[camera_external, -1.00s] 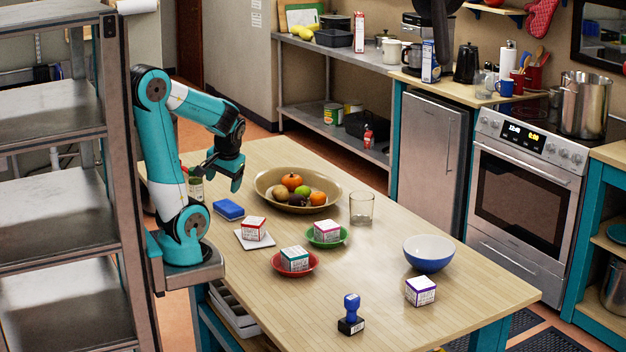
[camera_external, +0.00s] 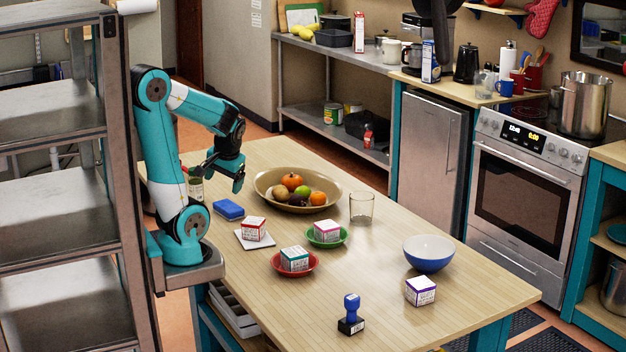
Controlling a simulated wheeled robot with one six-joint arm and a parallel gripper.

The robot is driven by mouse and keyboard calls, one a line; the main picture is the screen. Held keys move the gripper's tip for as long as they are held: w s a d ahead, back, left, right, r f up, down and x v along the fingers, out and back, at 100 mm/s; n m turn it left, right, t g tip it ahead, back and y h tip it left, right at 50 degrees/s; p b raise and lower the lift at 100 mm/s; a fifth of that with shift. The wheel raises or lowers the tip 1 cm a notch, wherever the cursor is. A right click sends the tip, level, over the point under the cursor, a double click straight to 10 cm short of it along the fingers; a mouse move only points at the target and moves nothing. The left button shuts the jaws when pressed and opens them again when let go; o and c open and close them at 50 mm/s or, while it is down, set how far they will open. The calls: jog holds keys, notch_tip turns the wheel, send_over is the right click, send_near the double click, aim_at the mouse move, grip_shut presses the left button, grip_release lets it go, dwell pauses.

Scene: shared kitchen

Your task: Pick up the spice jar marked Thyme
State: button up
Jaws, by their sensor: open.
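Several small white box-shaped containers with coloured bands and printed sides stand on the wooden table; the print is too small to read, so I cannot tell which, if any, is marked Thyme. A red-banded one (camera_external: 253,229) is on a white square, a teal-banded one (camera_external: 295,259) on a red dish, a pink-banded one (camera_external: 327,231) on a green dish, and a purple-banded one (camera_external: 420,291) on bare wood. My gripper (camera_external: 223,174) is open and empty, above the table's far left part, left of the fruit bowl and apart from all the containers.
A brown fruit bowl (camera_external: 265,190), clear glass (camera_external: 362,208), blue-and-white bowl (camera_external: 428,254), blue sponge (camera_external: 228,210) and blue-handled stamp (camera_external: 351,316) stand on the table (camera_external: 400,225). A bottle (camera_external: 195,186) is partly hidden by my arm. A metal shelf (camera_external: 55,210) is at left.

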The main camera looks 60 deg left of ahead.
jog(key=w+a+r+p, duration=0.1)
jog(key=w+a+p, duration=0.3)
jog(key=w+a, duration=0.35)
jog(key=n+t+p, duration=0.2)
jog(key=t+p, duration=0.3)
jog(key=p, duration=0.2)
send_over(196, 186)
jog(key=s, duration=0.1)
notch_tip(196, 186, down, 8)
jog(key=b+x, duration=0.1)
jog(key=x, duration=0.1)
jog(key=b+x, duration=0.1)
jog(key=x, duration=0.1)
jog(key=s+b+x, duration=0.1)
jog(key=b+x, duration=0.1)
jog(key=x, duration=0.1)
jog(key=shift+a+f, duration=0.25)
jog(key=shift+f, duration=0.05)
jog(key=shift+w+a+f, duration=0.1)
jog(key=shift+w+a, duration=0.05)
jog(key=shift+a, duration=0.05)
jog(key=shift+w, duration=0.1)
